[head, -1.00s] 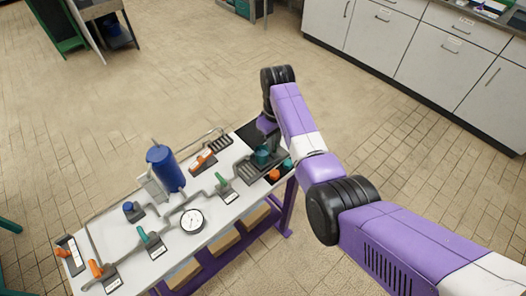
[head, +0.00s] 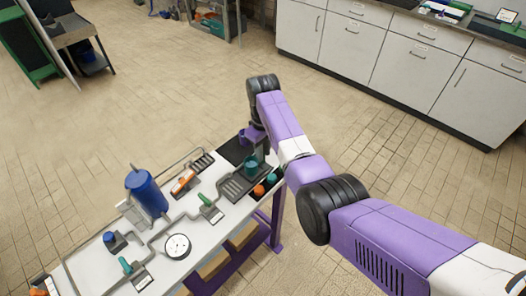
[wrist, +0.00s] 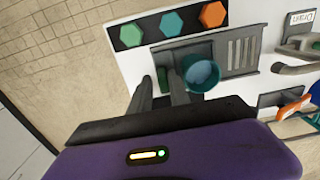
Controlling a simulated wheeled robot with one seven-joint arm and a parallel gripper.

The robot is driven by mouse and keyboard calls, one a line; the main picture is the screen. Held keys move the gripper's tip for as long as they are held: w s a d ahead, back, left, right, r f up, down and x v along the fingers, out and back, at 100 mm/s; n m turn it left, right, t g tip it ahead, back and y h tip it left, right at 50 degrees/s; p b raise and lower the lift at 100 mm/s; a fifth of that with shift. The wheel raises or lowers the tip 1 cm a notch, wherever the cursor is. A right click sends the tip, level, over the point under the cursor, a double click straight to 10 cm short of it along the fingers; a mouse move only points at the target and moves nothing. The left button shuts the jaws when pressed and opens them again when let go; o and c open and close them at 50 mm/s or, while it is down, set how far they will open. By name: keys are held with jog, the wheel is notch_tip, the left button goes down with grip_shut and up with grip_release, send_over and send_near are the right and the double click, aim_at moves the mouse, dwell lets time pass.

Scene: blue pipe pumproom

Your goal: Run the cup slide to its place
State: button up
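The cup slide is a grey slotted track (wrist: 240,56) with a teal cup (wrist: 202,75) standing on a dark plate at one end. The slotted track also shows on the bench in the head view (head: 234,188), with the teal cup (head: 251,168) on it. My gripper (wrist: 161,83) is at the cup end of the slide, its two dark fingers apart. A green part shows between the fingers, and the right finger is close beside the cup. Whether the fingers touch the green part is not clear. In the head view my arm partly hides the gripper.
Green, teal and orange hexagonal pieces sit in a dark strip (wrist: 172,24) along the bench edge. The white bench (head: 203,228) also carries a pressure gauge (head: 177,246), a blue cylinder (head: 147,193), pipes and several coloured handles. Open tiled floor surrounds it; grey cabinets (head: 400,50) stand behind.

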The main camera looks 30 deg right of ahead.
notch_tip(320, 180, up, 8)
jog(key=shift+f+b, duration=0.1)
jog(key=shift+b, duration=0.2)
dwell(0.5)
